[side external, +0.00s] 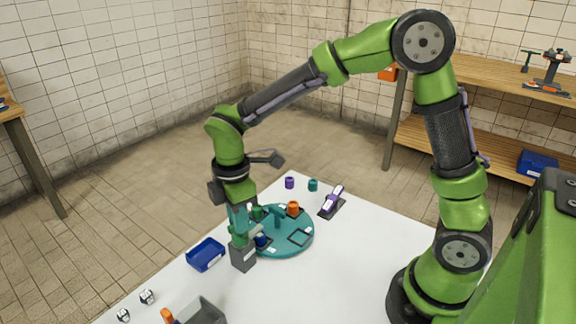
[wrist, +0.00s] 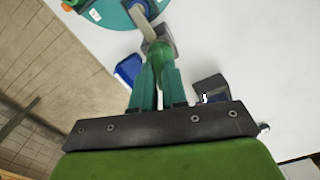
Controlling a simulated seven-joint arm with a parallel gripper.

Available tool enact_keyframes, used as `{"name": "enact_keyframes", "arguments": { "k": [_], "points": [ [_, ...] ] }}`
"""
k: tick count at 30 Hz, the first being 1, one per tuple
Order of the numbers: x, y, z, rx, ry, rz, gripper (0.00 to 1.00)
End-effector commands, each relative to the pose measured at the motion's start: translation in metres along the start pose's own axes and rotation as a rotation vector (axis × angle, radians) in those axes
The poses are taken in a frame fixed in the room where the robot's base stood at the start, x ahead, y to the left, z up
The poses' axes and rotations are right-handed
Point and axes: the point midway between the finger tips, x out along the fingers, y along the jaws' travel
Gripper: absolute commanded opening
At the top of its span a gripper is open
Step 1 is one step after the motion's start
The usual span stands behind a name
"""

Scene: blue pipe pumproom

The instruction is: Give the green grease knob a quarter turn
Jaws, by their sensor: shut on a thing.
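The green grease knob (side external: 239,238) sits on top of a grey block (side external: 243,258) at the near left edge of the round teal base. My gripper (side external: 238,222) points down over it, its teal fingers shut on the knob. In the wrist view my gripper's fingers (wrist: 158,75) reach toward the grey block (wrist: 168,47), with the green knob (wrist: 156,52) between their tips. The fingers partly hide the knob, and I cannot tell its turn angle.
The round teal base (side external: 285,244) carries an orange part (side external: 293,208) and other fittings close to my gripper. A blue tray (side external: 205,254) lies to the left. A grey bin (side external: 201,312) stands in front. Purple (side external: 290,183) and teal (side external: 313,185) pieces lie behind. The table's right side is clear.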

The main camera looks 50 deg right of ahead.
Motion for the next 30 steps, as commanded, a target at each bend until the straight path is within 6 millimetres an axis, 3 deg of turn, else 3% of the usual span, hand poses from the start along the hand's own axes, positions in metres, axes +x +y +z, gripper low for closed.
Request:
{"name": "enact_keyframes", "arguments": {
  "k": [30],
  "points": [
    [-0.0014,-0.0004,0.0000,0.950,0.000,0.000,0.00]
  ]
}}
